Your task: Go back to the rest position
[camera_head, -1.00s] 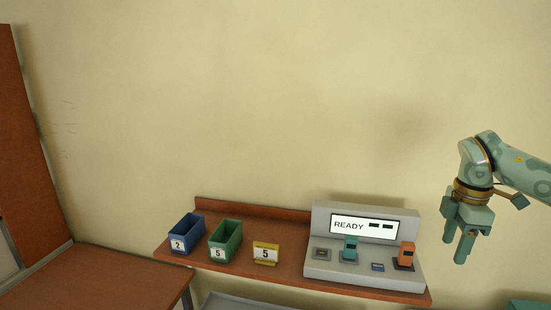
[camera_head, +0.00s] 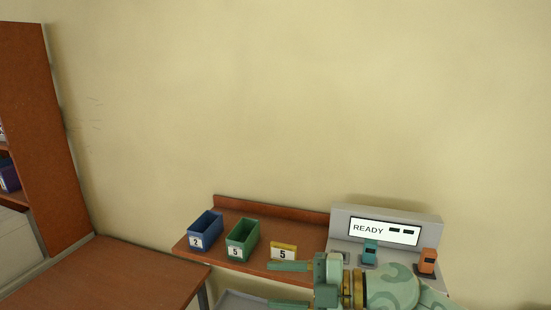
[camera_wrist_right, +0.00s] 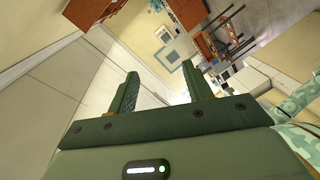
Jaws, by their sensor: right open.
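My right gripper (camera_head: 290,285) is low in the head view, in front of the wall shelf, its fingers pointing left. Its fingers are apart and nothing is between them. The wrist view also shows the right gripper (camera_wrist_right: 160,88) open and empty, with the room's furniture far beyond it. It hides part of the shelf's front edge and the lower part of the grey console. My left gripper is not in view.
A brown table (camera_head: 110,275) stands at lower left.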

